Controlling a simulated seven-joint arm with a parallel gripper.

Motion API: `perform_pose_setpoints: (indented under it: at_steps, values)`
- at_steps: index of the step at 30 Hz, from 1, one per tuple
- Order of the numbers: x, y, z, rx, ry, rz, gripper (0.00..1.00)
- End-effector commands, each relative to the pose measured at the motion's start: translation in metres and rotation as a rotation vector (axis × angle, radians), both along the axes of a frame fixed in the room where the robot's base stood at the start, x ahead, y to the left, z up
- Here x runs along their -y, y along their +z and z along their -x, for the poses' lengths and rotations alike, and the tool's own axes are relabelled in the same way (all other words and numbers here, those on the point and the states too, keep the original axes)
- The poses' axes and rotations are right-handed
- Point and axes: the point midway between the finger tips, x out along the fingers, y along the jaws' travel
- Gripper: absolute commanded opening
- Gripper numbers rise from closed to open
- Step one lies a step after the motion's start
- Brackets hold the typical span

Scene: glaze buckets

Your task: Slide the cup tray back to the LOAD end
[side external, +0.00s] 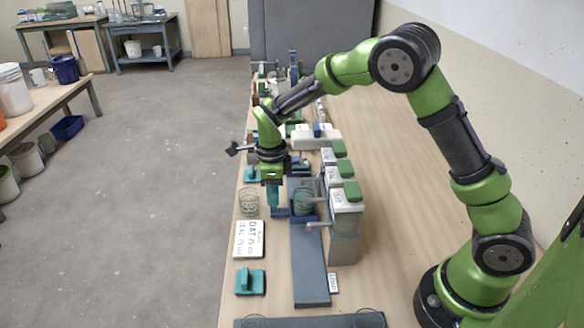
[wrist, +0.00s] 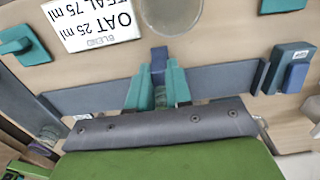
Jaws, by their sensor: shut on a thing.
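The cup tray (side external: 282,213) is a small blue carrier on a long dark grey track (side external: 310,262). A greenish cup (side external: 303,201) stands on it, partly hidden by a dispenser spout. The tray's upright blue handle (wrist: 158,62) shows between my fingertips in the wrist view. My gripper (side external: 272,200) has teal fingers shut on this handle, also seen in the wrist view (wrist: 158,85). The LOAD label (side external: 333,283) lies beside the near end of the track. The tray stands well up the track from that end, next to the dispensers.
Several grey dispensers (side external: 344,230) with green tops line the track's right side, their spouts reaching over it. Left are a glass jar (side external: 249,203), a recipe card (side external: 249,240) reading OAT 25 ml, TEAL 75 ml, and a teal block (side external: 250,281). The track's near stretch is clear.

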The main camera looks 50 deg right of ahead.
Motion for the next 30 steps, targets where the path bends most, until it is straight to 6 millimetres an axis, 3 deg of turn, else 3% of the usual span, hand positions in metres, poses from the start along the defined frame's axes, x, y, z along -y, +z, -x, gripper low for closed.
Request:
perform_pose_setpoints:
  at_steps: [15, 30]
  values:
    - [-0.003, 0.001, 0.002, 0.003, 0.000, -0.001, 0.00]
    - [-0.028, 0.001, 0.026, 0.004, 0.004, -0.001, 0.00]
